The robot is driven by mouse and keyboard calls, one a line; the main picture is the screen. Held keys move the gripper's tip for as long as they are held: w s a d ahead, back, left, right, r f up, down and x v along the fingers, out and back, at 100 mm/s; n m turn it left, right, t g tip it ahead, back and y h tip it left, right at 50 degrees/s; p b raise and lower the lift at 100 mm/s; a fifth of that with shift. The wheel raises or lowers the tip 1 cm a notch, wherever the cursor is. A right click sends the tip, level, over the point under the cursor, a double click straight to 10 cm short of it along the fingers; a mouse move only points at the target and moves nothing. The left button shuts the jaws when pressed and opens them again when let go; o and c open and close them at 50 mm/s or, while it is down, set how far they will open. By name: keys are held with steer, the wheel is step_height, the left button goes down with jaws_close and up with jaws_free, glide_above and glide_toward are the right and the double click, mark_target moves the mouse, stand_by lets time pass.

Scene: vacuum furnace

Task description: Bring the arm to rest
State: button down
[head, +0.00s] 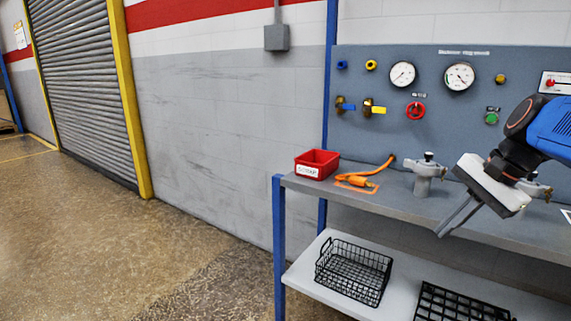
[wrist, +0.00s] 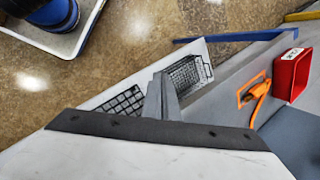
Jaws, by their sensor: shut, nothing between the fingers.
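My gripper (head: 441,234) is shut and empty. In the head view its fingers point down and to the left, in front of the bench's front edge. In the wrist view the fingers of my gripper (wrist: 162,82) show as one closed pair above the lower shelf. My blue and black arm reaches in from the right side of the head view.
A grey bench (head: 400,207) holds a red bin (head: 317,164), an orange hose (head: 358,181) and a metal fitting (head: 426,172). A panel (head: 440,125) with gauges and valves stands behind. Black wire baskets (head: 353,270) sit on the lower shelf. The floor (head: 120,240) at left is clear.

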steer(key=s+a+f+n+t+h, duration=0.1)
steer(key=s+a+f+n+h, duration=0.1)
steer(key=s+f+n, duration=0.4)
steer(key=s+a+f+n+h, duration=0.1)
steer(key=s+a+f+n, duration=0.2)
steer(key=s+f+n, duration=0.4)
step_height(320, 180, down, 2)
steer(key=shift+a+f+t+h, duration=0.1)
steer(key=shift+a+t+h, duration=0.3)
